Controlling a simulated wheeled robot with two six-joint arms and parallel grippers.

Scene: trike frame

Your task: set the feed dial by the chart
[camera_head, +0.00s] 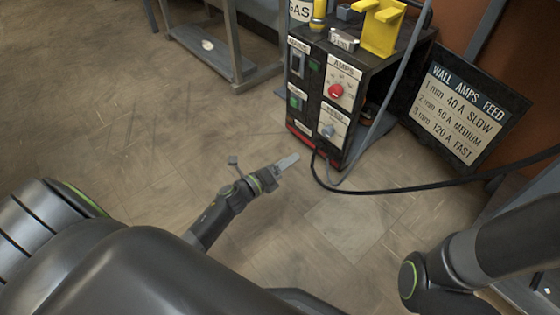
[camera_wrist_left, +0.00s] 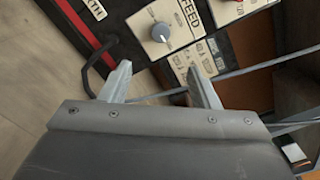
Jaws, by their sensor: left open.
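The grey feed dial (camera_head: 328,130) sits low on the front of the dark welder box (camera_head: 308,106), below the red amps knob (camera_head: 336,90). In the left wrist view the dial (camera_wrist_left: 160,32) shows on its white FEED panel, beyond the fingertips. I cannot read its setting surely. The chart (camera_head: 468,110) leans to the right of the box; its rows pair 1, 2 and 3 mm walls with SLOW, MEDIUM and FAST. My left gripper (camera_head: 287,162) is open and empty, apart from the dial, to its lower left. My right gripper is out of view.
A black cable (camera_head: 400,189) runs from the box's lower front across the floor to the right. A yellow holder (camera_head: 381,28) stands on the box. A grey metal frame (camera_head: 232,50) stands at the back left. Floor left of the box is clear.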

